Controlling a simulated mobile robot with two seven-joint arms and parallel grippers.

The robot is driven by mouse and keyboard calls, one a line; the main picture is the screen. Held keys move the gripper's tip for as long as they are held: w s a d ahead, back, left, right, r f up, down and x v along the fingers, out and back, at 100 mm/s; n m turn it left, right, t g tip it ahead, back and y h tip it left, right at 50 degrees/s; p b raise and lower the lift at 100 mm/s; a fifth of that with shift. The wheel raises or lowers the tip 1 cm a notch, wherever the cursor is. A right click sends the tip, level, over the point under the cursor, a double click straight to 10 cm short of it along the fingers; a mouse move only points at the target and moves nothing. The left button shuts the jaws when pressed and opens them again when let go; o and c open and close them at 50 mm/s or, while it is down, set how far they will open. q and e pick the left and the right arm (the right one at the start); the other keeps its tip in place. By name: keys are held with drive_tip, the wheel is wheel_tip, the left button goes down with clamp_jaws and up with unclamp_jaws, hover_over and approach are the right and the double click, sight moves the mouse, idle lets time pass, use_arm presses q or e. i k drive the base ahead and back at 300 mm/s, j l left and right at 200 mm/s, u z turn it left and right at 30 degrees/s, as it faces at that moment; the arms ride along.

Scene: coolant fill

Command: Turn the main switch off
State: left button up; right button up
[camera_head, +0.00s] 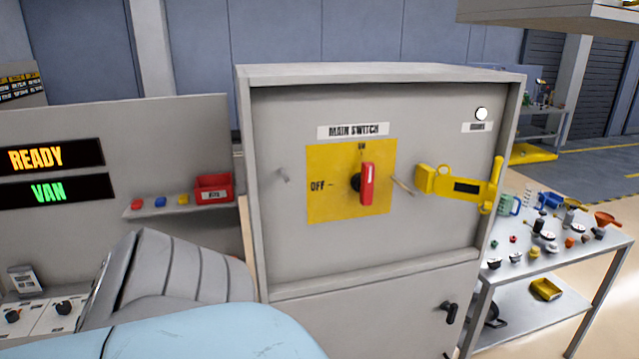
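The main switch is a red handle (367,184) on a black hub, mounted on a yellow plate (325,160) under the MAIN SWITCH label (353,131). The handle stands upright, in line with the small mark above it, which seems to read ON. The OFF mark (318,186) is on the left of the plate. The plate is on the front panel of a grey cabinet (300,270). A yellow bracket (460,187) with a dark slot is on the panel right of the switch. Neither of my grippers shows in the head view.
A small peg (283,175) sticks out left of the plate, and a thin pin (402,186) right of it. A shelf (185,207) holds a red bin (213,188). A cluttered table (560,292) stands at right. A light blue rounded surface (210,332) fills the lower left.

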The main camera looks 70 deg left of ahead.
sight(362, 182)
drive_tip(key=u, duration=1.75)
